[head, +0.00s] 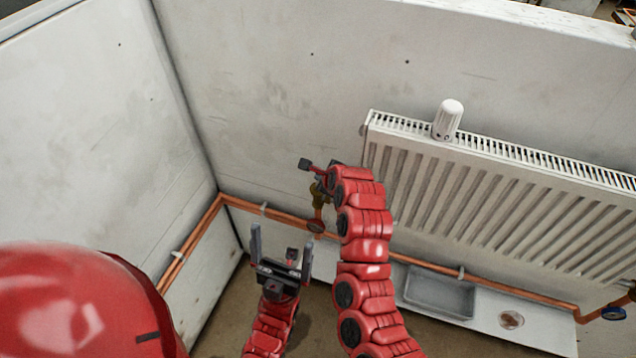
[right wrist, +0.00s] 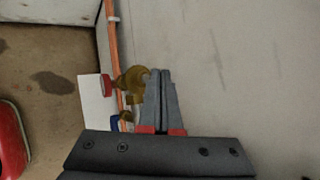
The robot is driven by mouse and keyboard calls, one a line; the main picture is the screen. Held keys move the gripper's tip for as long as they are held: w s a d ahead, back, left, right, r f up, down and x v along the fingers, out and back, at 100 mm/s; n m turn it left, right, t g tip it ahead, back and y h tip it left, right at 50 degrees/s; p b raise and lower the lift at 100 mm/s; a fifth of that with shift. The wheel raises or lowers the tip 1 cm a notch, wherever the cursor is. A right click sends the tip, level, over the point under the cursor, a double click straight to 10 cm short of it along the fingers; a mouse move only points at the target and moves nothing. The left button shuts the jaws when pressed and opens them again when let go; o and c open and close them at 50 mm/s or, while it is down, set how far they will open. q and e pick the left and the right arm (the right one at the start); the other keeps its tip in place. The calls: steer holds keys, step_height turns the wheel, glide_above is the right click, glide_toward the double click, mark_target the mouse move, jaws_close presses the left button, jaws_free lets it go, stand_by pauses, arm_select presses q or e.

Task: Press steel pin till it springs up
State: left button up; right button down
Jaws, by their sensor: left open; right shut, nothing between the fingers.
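The brass valve body (head: 318,196) sits at the left end of the radiator, partly behind my right arm. In the right wrist view the brass valve (right wrist: 132,80) lies just left of my right gripper's fingertips (right wrist: 160,74). Those fingers are shut and empty, their tips at the valve's right side; I cannot tell if they touch it. The steel pin is not discernible; it is hidden or too small. My left gripper (head: 281,243) is open and empty, low in the head view, below and left of the valve.
The white radiator (head: 500,200) hangs on the wall, with a white ribbed valve head (head: 448,120) standing on top. A copper pipe (head: 390,258) runs low along the walls. A grey tray (head: 440,292) lies below the radiator. The left wall (head: 90,120) closes the corner.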

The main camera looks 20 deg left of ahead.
steer(key=shift+f, duration=0.15)
stand_by(0.3)
steer(key=shift+f, duration=0.3)
steer(key=shift+f+b, duration=0.4)
stand_by(0.5)
stand_by(0.3)
steer(key=shift+r+p, duration=0.3)
steer(key=shift+r, duration=0.5)
step_height(320, 180, up, 5)
steer(key=shift+p, duration=1)
